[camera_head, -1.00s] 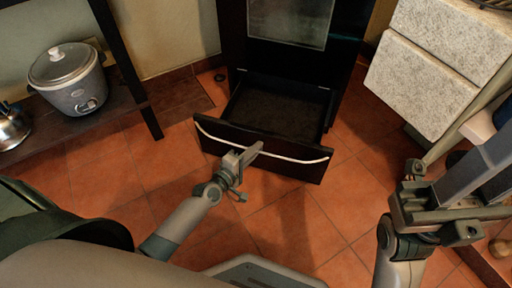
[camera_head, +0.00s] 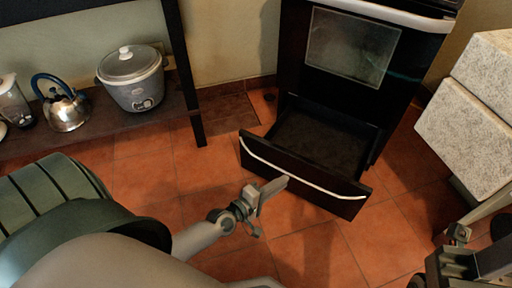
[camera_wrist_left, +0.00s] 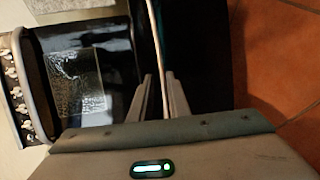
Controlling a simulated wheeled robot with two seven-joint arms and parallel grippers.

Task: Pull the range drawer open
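The black range (camera_head: 350,50) stands at the back centre. Its bottom drawer (camera_head: 310,180) stands pulled out, with the dark inside showing behind the front panel. A thin pale handle (camera_head: 325,191) runs along the drawer front. My left gripper (camera_head: 282,184) is at the middle of this handle. In the left wrist view the two fingers (camera_wrist_left: 158,92) are close together, one on each side of the pale handle (camera_wrist_left: 156,40), so it looks shut on it. My right gripper (camera_head: 458,236) is at the lower right edge, partly cut off and away from the drawer.
A low dark shelf (camera_head: 100,131) at left carries a rice cooker (camera_head: 133,82) and a kettle (camera_head: 66,108). A pale stone-fronted cabinet (camera_head: 465,135) stands at right. The tiled floor (camera_head: 310,245) in front of the drawer is clear.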

